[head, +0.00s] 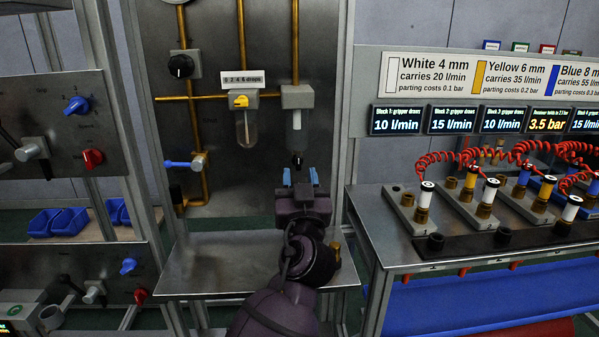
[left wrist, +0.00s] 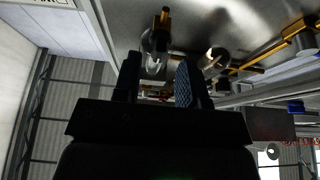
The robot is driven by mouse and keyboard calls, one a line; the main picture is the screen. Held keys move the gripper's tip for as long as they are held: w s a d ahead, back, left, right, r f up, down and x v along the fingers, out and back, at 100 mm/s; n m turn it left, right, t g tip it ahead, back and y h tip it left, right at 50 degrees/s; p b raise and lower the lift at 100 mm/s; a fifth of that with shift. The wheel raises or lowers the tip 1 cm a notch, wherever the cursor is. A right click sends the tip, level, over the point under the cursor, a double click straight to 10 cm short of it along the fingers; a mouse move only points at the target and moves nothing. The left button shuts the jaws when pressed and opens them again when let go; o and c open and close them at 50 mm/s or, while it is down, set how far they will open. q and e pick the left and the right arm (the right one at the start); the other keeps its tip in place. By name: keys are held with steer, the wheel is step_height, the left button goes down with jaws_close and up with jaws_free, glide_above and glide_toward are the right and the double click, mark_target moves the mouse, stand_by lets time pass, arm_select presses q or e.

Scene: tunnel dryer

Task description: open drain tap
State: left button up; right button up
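A small black drain tap (head: 298,160) hangs under a clear bowl (head: 297,121) on the steel panel in the head view. My left gripper (head: 300,177) is just below it, pointing up, with its two blue-tipped fingers apart. The tap appears above the gap between the tips, and I see no contact. In the left wrist view the fingers of my left gripper (left wrist: 157,82) are apart, with a pale, glassy part showing beyond the gap. I cannot tell there which part is the tap. My right gripper is not in view.
A second clear bowl (head: 246,128) hangs to the left, under a yellow indicator. A blue lever valve (head: 183,164) sits on the brass pipe further left. A steel shelf (head: 222,262) lies below. A bench with red coiled hoses (head: 437,157) stands to the right.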

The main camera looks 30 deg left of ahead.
arm_select(q)
steer(key=b+v, duration=0.1)
steer(key=v, duration=0.7)
steer(key=shift+b, duration=0.3)
steer(key=shift+s+d, duration=0.1)
steer(key=shift+d, duration=0.05)
